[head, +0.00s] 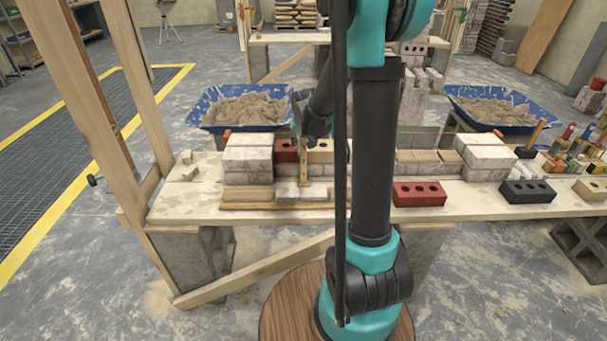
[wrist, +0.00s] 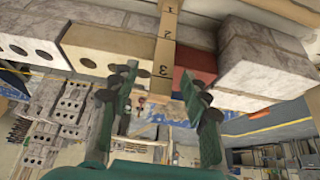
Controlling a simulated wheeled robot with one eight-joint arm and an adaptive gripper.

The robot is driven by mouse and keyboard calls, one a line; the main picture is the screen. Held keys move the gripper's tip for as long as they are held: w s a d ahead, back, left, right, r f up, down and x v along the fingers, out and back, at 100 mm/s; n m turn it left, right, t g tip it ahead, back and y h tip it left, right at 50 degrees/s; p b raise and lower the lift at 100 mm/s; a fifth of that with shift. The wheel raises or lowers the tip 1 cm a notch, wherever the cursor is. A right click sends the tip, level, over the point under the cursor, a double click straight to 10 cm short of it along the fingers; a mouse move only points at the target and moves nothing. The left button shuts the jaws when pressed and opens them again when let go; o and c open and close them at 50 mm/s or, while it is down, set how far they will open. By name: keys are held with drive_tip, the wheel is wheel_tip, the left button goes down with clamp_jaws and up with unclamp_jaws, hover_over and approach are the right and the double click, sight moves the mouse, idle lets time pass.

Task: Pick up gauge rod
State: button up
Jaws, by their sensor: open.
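The gauge rod is a pale wooden strip with black numbers and marks; it shows in the wrist view (wrist: 166,48), running down between my fingers. In the head view the gauge rod (head: 303,170) stands upright against the brickwork on the bench, its upper part near my gripper. My gripper (wrist: 160,84) is open, with one green finger on each side of the rod and a visible gap to each. In the head view my gripper (head: 301,128) is partly hidden behind its own wrist and my arm.
A cream brick (wrist: 108,50) and a red brick (wrist: 195,62) flank the rod closely. A grey block stack (head: 248,160) stands left on the bench (head: 190,210). Loose red (head: 420,193) and black (head: 527,191) bricks lie at the front right. Blue mortar tubs (head: 207,124) stand behind.

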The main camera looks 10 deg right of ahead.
sight(304, 147)
drive_tip(key=shift+x, duration=2.75)
drive_tip(key=shift+s+a+f, duration=0.1)
drive_tip(key=shift+s+a, duration=0.05)
drive_tip(key=shift+a, duration=0.05)
clamp_jaws()
